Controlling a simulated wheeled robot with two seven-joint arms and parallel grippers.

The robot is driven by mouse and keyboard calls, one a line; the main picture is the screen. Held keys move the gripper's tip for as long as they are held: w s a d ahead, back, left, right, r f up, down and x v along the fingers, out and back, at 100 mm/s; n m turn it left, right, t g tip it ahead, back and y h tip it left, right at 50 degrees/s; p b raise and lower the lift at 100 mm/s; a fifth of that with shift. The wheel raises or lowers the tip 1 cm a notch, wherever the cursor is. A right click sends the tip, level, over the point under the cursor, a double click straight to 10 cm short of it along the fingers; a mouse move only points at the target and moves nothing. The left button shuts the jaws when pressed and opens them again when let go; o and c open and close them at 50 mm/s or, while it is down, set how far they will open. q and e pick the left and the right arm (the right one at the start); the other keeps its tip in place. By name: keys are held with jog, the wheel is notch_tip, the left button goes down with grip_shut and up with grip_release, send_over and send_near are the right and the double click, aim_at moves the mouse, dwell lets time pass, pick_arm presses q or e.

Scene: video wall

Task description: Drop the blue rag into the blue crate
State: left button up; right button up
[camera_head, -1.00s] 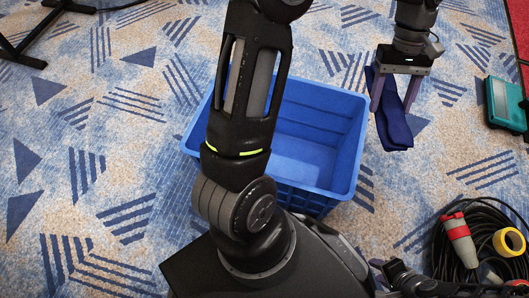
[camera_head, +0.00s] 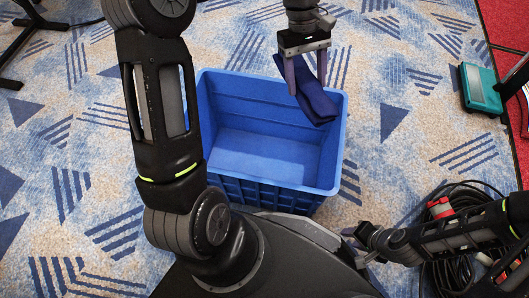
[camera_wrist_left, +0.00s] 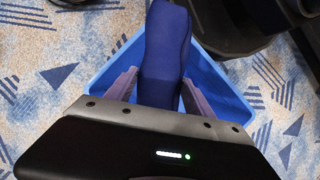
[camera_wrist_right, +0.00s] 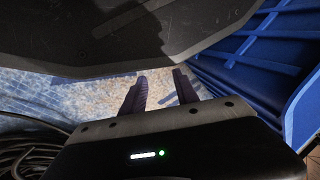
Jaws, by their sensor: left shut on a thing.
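The blue crate (camera_head: 270,198) stands open on the carpet, and its inside floor looks bare. My left gripper (camera_head: 304,84) is shut on the dark blue rag (camera_head: 318,102), which hangs from it in a folded strip. In the head view the rag overlaps the crate's far right rim and inside. In the left wrist view the rag (camera_wrist_left: 165,50) sticks out between the fingers, with the crate (camera_wrist_left: 222,98) behind it on both sides. My right gripper (camera_head: 360,240) is low, near the crate's near right side. In the right wrist view its fingers (camera_wrist_right: 160,92) are apart and empty.
A teal case (camera_head: 480,88) lies at the right. A coiled black cable with a red connector (camera_head: 440,208) lies at the lower right, partly behind my right arm. Black stand legs (camera_head: 30,20) are at the top left. Carpet left of the crate is clear.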

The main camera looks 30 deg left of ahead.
pick_arm(q)
jog(key=s+a+f+n+t+p, duration=0.2)
jog(key=a+f+n, duration=0.3)
jog(key=f+n, duration=0.1)
jog(key=s+a+f+n+t+p, duration=0.2)
jog(key=s+a+f+n+p, duration=0.1)
jog(key=a+f+n, duration=0.3)
notch_tip(320, 180, down, 2)
jog(key=shift+s+f+h, duration=0.1)
jog(key=shift+s+h, duration=0.15)
jog(key=shift+h, duration=0.05)
jog(key=shift+a, duration=0.1)
notch_tip(320, 180, down, 6)
jog(key=b, duration=0.5)
